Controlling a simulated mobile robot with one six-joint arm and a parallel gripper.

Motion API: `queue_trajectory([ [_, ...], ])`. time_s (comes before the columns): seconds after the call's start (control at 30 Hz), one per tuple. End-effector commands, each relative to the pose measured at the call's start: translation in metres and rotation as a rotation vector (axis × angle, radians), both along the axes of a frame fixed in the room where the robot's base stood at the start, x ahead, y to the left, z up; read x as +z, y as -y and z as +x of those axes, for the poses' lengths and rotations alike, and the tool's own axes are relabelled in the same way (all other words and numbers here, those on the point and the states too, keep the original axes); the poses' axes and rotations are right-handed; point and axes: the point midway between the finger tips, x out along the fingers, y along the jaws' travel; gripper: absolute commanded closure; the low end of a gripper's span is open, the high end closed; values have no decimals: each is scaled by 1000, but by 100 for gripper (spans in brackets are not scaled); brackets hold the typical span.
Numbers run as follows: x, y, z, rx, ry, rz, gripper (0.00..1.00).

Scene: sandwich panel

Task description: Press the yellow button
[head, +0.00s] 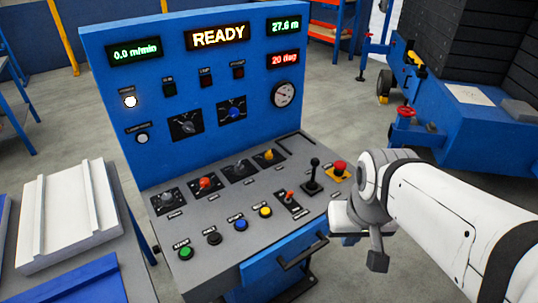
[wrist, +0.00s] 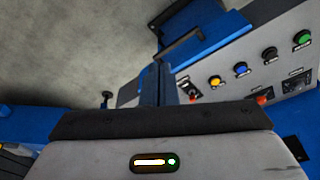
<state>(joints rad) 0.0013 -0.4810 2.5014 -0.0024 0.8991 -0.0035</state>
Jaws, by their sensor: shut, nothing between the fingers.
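The yellow button (head: 265,212) is a round cap at the right end of the row of push buttons on the front of the sloped grey panel. In the wrist view the yellow button (wrist: 215,81) shows right of centre. My gripper (head: 377,263) is shut and empty. It hangs off the panel's right front corner, to the right of the yellow button and well apart from it. My gripper's white body and dark bar fill the bottom of the wrist view.
A blue button (head: 240,225), black button (head: 214,238) and green button (head: 186,253) lie left of the yellow one. A small red-tipped switch (head: 290,198), a black joystick (head: 313,175) and a red emergency stop (head: 340,168) stand to its right. A handle (head: 302,253) juts out below.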

Motion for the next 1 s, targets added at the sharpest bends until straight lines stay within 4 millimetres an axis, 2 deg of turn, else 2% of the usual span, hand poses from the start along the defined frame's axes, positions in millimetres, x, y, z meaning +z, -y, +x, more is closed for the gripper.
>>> queue_trajectory([
  [0.07, -1, 1, 3, 4, 4, -9, 100],
  [0.17, -2, 7, 22, 43, 41, -63, 100],
  [0.27, -4, 18, 63, 134, 125, -174, 100],
  [0.37, -7, 22, 125, 299, 254, -300, 100],
  [0.43, -11, 12, 170, 458, 353, -367, 100],
  [0.5, -20, -10, 208, 636, 446, -399, 100],
  [0.6, -39, -52, 246, 896, 556, -386, 100],
  [0.7, -62, -95, 261, 1125, 631, -325, 100],
  [0.8, -83, -127, 261, 1299, 673, -248, 100],
  [0.9, -96, -146, 257, 1404, 694, -188, 100],
  [1.0, -101, -155, 253, 1452, 702, -159, 100],
])
